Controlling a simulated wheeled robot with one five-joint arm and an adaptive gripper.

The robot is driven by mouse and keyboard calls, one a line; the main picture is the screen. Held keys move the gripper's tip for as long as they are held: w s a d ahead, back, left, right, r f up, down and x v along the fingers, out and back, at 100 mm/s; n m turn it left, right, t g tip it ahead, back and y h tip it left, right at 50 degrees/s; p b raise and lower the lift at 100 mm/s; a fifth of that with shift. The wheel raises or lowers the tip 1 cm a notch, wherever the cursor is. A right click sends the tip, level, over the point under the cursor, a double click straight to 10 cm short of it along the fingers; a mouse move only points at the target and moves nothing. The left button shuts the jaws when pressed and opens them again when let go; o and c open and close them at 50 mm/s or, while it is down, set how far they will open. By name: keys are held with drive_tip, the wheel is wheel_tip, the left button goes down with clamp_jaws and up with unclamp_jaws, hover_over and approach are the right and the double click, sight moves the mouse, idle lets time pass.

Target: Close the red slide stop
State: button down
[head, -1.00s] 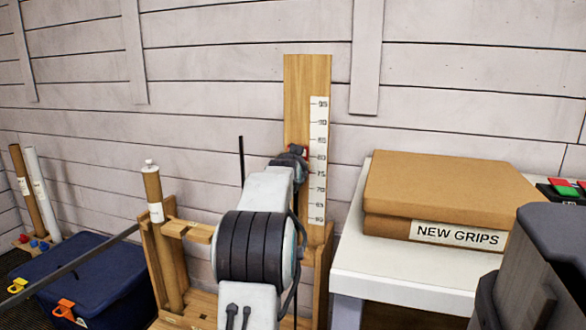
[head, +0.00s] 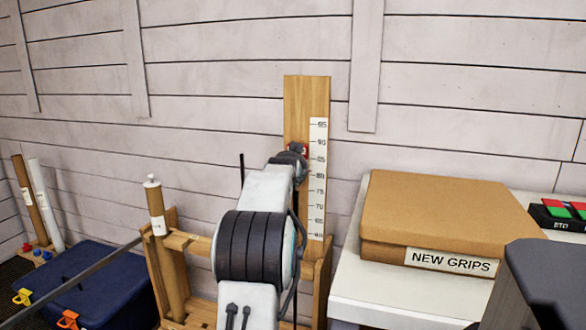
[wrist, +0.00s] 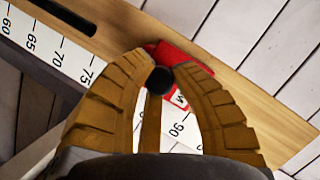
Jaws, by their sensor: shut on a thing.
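The red slide stop (wrist: 180,56) sits across the upright wooden board (head: 306,98) and its white number scale (head: 317,196). In the head view only a small red part of the stop (head: 304,149) shows above my wrist, a little below the 90 mark. In the wrist view its round black knob (wrist: 159,81) lies between the tips of my two ribbed tan fingers. My gripper (wrist: 158,72) is shut on this knob. The fingers cover part of the scale and the lower part of the stop.
A cardboard box marked NEW GRIPS (head: 450,210) lies on the white table (head: 400,297) at the right. A blue bin (head: 85,280) stands at the left. The plank wall is close behind the board.

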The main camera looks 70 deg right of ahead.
drive_tip(key=p, duration=1.2)
approach(295, 112)
drive_tip(key=x, duration=0.4)
drive_tip(key=shift+d, duration=0.15)
drive_tip(key=shift+r, duration=0.1)
drive_tip(key=c, duration=1.4)
unclamp_jaws()
drive_tip(key=o, duration=0.4)
drive_tip(key=shift+c, duration=0.2)
drive_tip(key=v, duration=1.2)
